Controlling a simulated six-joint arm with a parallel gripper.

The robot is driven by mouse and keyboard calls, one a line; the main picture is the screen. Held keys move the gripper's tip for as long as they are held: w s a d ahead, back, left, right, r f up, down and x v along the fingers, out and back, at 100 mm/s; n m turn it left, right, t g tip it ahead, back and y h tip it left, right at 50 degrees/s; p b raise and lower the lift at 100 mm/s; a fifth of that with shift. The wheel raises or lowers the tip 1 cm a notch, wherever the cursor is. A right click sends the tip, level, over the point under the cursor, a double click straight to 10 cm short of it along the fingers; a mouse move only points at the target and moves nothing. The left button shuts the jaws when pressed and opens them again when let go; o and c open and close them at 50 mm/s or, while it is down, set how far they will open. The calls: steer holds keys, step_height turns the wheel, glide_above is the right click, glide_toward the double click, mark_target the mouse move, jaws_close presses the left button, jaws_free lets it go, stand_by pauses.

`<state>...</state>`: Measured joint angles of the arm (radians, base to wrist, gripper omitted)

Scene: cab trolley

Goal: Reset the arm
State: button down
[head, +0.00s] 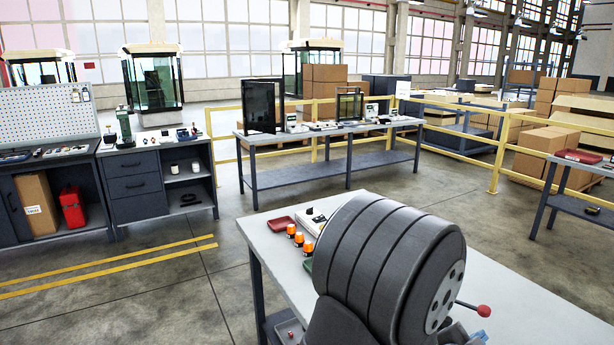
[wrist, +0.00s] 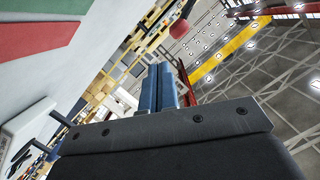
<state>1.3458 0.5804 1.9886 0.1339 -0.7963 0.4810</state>
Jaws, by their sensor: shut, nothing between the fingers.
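My gripper (wrist: 160,72) shows in the wrist view as two blue fingers side by side, pressed together with nothing between them. In the head view my own thick dark grey arm fills the lower middle and hides most of the gripper and part of the near table (head: 540,315). A lever with a red knob (head: 484,310) sticks out to the right of the arm in the head view. A red knob (wrist: 180,28) also shows beyond the fingertips in the wrist view.
Left of my arm on the near table are a red tray (head: 282,223), several orange-topped beacons (head: 298,239), a green tray (head: 308,266) and a white device (head: 312,218), partly hidden. The table's right part looks bare. A second bench (head: 330,165) stands behind, before yellow railings (head: 470,142).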

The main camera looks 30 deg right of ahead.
steer(key=s+x, duration=0.1)
steer(key=x, duration=0.5)
steer(key=shift+w+d+r+n+g, duration=1.05)
steer(key=shift+w+r+n, duration=1.1)
steer(key=shift+r, duration=1)
steer(key=w+r+v, duration=0.1)
steer(key=v, duration=0.9)
steer(key=w+d+n+t+y, duration=0.2)
steer(key=w+d+n+t, duration=0.1)
steer(key=w+n, duration=0.3)
steer(key=shift+w+d+r+t, duration=0.35)
steer(key=shift+w+t, duration=0.3)
steer(key=shift+w, duration=0.5)
